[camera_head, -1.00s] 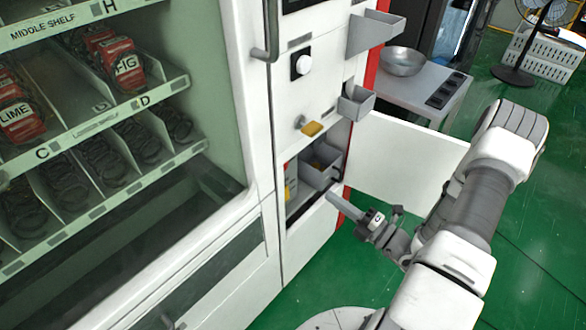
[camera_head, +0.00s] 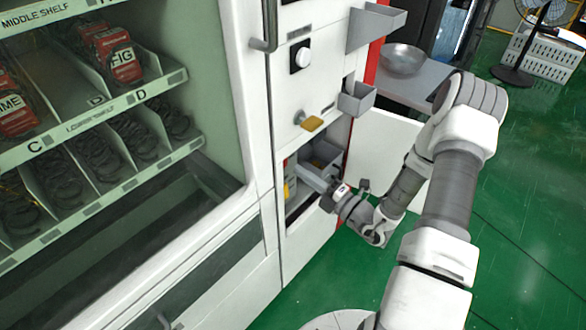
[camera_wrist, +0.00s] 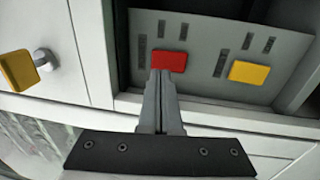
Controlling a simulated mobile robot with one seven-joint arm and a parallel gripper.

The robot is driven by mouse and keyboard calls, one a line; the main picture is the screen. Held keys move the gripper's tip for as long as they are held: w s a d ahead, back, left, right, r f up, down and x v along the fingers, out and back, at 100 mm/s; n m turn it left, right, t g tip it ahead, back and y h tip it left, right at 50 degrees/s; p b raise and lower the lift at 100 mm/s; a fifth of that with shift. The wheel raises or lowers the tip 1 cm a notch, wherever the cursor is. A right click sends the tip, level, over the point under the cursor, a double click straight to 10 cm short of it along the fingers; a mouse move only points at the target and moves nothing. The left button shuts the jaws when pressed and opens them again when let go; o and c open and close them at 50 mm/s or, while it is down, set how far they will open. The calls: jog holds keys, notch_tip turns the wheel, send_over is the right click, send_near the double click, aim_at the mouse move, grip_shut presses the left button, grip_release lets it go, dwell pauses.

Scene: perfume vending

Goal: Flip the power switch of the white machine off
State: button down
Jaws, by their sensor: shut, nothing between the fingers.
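The white machine (camera_head: 230,90) stands on the left, with a low compartment (camera_head: 291,212) open in its right-hand front. In the wrist view, a grey panel (camera_wrist: 205,45) inside it carries a red switch (camera_wrist: 168,60) and a yellow switch (camera_wrist: 249,72). No readable label shows which is the power switch. My gripper (camera_wrist: 159,73) is shut and empty. Its fingertips overlap the lower edge of the red switch in the picture; I cannot tell whether they touch it. In the head view my gripper (camera_head: 331,196) is at the compartment opening.
A yellow tab on a metal lock (camera_head: 312,123) sticks out above the compartment and shows left in the wrist view (camera_wrist: 18,70). An open white door (camera_head: 375,150) stands right of the compartment, behind my arm. Grey trays (camera_head: 357,100) jut from the front.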

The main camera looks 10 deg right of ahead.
jog(key=x, duration=0.3)
jog(key=shift+w+a+r+b, duration=0.15)
jog(key=shift+w+a+b, duration=0.05)
jog(key=shift+w+b, duration=0.15)
jog(key=shift+w+a+r+p, duration=0.1)
jog(key=shift+w+r+p, duration=0.05)
jog(key=shift+p, duration=0.35)
